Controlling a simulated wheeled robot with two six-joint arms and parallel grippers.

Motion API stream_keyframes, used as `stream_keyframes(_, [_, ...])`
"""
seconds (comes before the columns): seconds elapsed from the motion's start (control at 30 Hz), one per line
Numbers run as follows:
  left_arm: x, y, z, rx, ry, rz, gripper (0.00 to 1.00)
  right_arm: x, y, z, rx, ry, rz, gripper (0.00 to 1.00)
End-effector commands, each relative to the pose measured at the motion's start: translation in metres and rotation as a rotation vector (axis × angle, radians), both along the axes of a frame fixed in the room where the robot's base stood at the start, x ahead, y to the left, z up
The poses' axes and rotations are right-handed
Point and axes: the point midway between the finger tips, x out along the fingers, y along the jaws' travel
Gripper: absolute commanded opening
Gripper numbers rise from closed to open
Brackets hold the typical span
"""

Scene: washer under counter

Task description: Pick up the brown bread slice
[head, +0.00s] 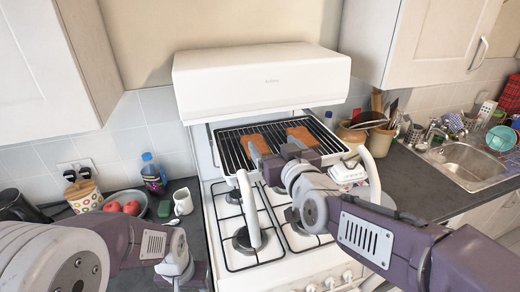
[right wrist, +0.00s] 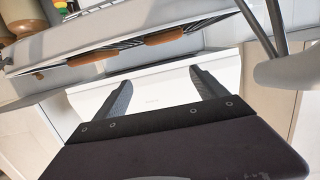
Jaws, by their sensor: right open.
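Two brown bread slices lie on the dark wire rack of the white grill pan (head: 228,170), under the cooker's hood. The left slice (head: 257,143) and the right slice (head: 302,136) are apart. In the right wrist view, brown edges show at the rack, a left one (right wrist: 92,57) and a right one (right wrist: 164,36). My right gripper (head: 278,152) is at the pan's front side, close to the slices and overlapping them in the head view. Its fingers (right wrist: 162,88) are open with nothing held between them.
The hob with its burners (head: 245,240) lies below the pan. A bowl with red fruit (head: 125,205) and a white jug (head: 182,201) stand left; pots (head: 350,134) and a sink (head: 468,165) are right.

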Motion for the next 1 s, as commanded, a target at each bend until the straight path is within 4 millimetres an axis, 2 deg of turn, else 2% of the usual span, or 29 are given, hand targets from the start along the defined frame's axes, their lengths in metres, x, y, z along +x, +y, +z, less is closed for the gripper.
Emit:
stream_keyframes(0.03, [0.0,0.0,-0.007,0.0,0.0,0.0,0.43,0.0,0.001,-0.02,-0.004,0.007,0.001,0.82])
stream_keyframes(0.17, [0.0,0.0,-0.009,0.0,0.0,0.001,0.43,0.0,0.001,-0.05,-0.003,0.008,0.003,0.82])
stream_keyframes(0.2, [0.0,0.0,-0.003,0.0,0.0,0.001,0.43,0.009,0.004,-0.044,-0.001,0.005,0.002,0.82])
stream_keyframes(0.3, [0.0,0.0,-0.001,0.0,-0.001,0.001,0.43,0.02,0.008,-0.045,-0.002,0.005,0.003,0.82])
stream_keyframes(0.5, [0.0,0.0,0.001,0.0,-0.001,0.001,0.43,0.027,0.01,-0.046,-0.001,0.004,0.002,0.82])
stream_keyframes(0.77, [0.0,0.0,0.014,0.0,-0.001,0.001,0.43,0.066,0.022,-0.051,-0.001,0.005,0.001,0.82])
stream_keyframes(1.0, [0.0,0.0,0.014,0.0,-0.001,0.001,0.43,0.071,0.024,-0.053,0.0,0.002,0.002,0.82])
